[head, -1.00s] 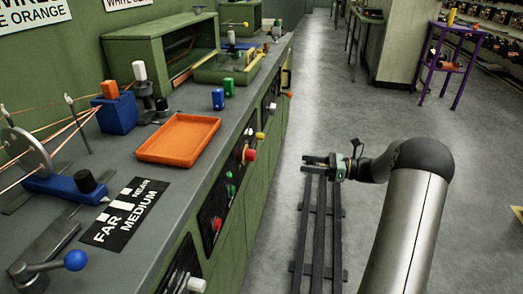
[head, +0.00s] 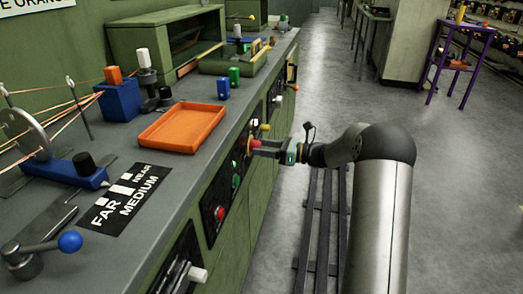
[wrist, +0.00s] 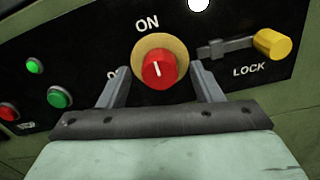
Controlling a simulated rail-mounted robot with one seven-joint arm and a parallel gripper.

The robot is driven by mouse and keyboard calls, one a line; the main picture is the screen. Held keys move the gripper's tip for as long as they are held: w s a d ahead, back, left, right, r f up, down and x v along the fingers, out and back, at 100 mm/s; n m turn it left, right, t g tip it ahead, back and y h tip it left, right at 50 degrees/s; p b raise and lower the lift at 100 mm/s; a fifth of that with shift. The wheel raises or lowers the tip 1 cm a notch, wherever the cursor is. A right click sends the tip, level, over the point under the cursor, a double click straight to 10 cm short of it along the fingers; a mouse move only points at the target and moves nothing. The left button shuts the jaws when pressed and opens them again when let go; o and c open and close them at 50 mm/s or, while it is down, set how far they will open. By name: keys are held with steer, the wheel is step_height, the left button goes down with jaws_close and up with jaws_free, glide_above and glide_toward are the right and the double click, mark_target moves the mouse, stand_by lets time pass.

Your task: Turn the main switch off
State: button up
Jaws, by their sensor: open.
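The main switch is a red round knob (wrist: 158,71) on a yellow ring (wrist: 142,46) in a black panel. Its white mark points up, toward the word ON. A label at the lower left shows only its first letter; my finger hides the rest. My gripper (wrist: 161,76) is open, with one finger on each side of the red knob. Whether the fingers touch it I cannot tell. In the head view my gripper (head: 262,147) reaches the green bench front at the switch, which it mostly hides.
A yellow lock knob (wrist: 272,44) with a grey slide bar sits right of the switch, close to my right finger. Green buttons (wrist: 59,97) are at the left. An orange tray (head: 182,127) stands on the bench above. The aisle floor (head: 440,180) is clear.

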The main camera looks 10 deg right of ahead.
steer(key=shift+w+a, duration=0.2)
steer(key=shift+a, duration=0.3)
steer(key=c, duration=1)
